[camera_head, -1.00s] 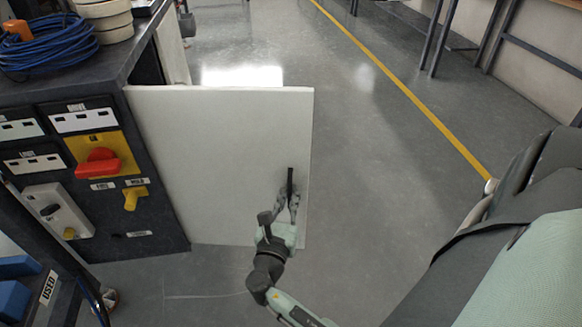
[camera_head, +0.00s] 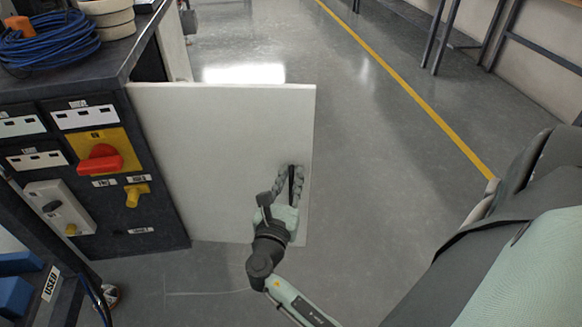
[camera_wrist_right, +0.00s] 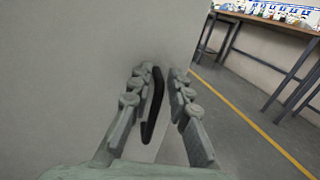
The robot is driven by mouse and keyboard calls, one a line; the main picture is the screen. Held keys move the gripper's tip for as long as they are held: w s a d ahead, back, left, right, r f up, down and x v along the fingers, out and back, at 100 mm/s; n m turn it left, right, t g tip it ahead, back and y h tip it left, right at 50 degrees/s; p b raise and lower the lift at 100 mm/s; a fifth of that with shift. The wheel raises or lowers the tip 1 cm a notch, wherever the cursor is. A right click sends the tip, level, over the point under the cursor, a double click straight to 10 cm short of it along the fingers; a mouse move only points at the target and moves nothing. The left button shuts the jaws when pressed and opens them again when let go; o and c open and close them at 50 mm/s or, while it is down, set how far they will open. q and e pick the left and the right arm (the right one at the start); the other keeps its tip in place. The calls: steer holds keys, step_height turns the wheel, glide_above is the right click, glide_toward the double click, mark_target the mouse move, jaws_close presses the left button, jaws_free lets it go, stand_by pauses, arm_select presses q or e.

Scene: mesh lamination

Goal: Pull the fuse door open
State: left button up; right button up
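The fuse door (camera_head: 215,150) is a flat white panel standing swung out from the right side of the dark cabinet. A black upright bar handle (camera_head: 291,183) sits near its free edge. My right gripper (camera_head: 290,174) is at the handle, with one finger on each side of it. In the right wrist view, the fingers (camera_wrist_right: 160,75) stand open around the handle (camera_wrist_right: 153,105), with a visible gap on either side. The door's pale surface (camera_wrist_right: 60,70) fills the left of that view. My left gripper is not in view.
The dark cabinet (camera_head: 160,215) carries a red rotary switch (camera_head: 100,160) and a yellow knob (camera_head: 136,195). A blue cable coil (camera_head: 45,42) lies on top. The grey floor (camera_head: 380,200) right of the door is clear, with a yellow line (camera_head: 405,90) farther off.

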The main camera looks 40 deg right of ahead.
mark_target(295, 150)
step_height(295, 150, up, 5)
stand_by(0.8)
